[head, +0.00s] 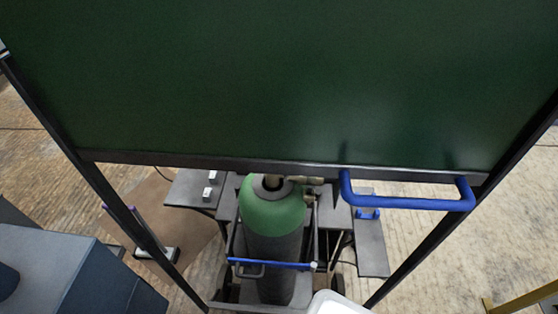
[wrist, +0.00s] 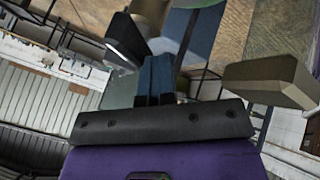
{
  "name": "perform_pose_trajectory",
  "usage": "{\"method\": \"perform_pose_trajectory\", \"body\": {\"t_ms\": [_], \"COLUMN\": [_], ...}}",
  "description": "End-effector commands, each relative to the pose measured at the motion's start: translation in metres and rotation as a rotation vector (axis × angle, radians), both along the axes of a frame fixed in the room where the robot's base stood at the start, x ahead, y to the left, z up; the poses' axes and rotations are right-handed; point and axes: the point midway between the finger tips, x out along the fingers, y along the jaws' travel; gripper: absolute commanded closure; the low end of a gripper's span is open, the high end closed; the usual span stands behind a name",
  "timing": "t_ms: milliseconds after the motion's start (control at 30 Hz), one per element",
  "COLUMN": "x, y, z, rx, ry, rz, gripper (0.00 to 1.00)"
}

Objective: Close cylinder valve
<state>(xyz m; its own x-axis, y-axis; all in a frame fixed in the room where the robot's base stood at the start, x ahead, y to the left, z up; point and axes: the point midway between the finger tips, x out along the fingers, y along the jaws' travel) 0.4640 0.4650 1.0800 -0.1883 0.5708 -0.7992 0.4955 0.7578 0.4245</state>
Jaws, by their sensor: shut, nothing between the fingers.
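A gas cylinder (head: 272,215) with a green shoulder and grey body stands upright beyond the gate, low in the middle of the head view. Its top is at the gate's lower bar, which hides the upper part of the valve. Only a small pale fitting (head: 300,180) shows there, and I cannot tell how the valve is set. The green gate panel (head: 290,80) is part-way down, with a blue handle (head: 410,203) on its lower right. My gripper (wrist: 156,64) shows in the wrist view with its fingers together and empty. The cylinder is not clearly seen there.
The cylinder stands in a dark cart frame with a blue bar (head: 268,264) across it. Dark side shelves (head: 370,245) flank it. The gate's dark posts (head: 130,220) slope down on both sides. A blue-grey box (head: 75,275) is at lower left. Bare floor shows at right.

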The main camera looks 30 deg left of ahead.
Motion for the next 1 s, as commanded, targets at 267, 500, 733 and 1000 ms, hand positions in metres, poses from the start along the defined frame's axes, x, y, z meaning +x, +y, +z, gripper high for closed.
{"method": "perform_pose_trajectory", "body": {"t_ms": [267,500,733,1000], "x": [-0.003,-0.004,-0.004,-0.003], "y": [0.006,0.012,0.018,0.022], "z": [0.001,0.001,0.000,0.000], "rx": [0.002,0.003,0.002,0.002], "ry": [0.000,0.000,0.001,0.001], "rz": [0.002,0.002,0.001,0.001], "gripper": [1.00,1.00,1.00,1.00]}}
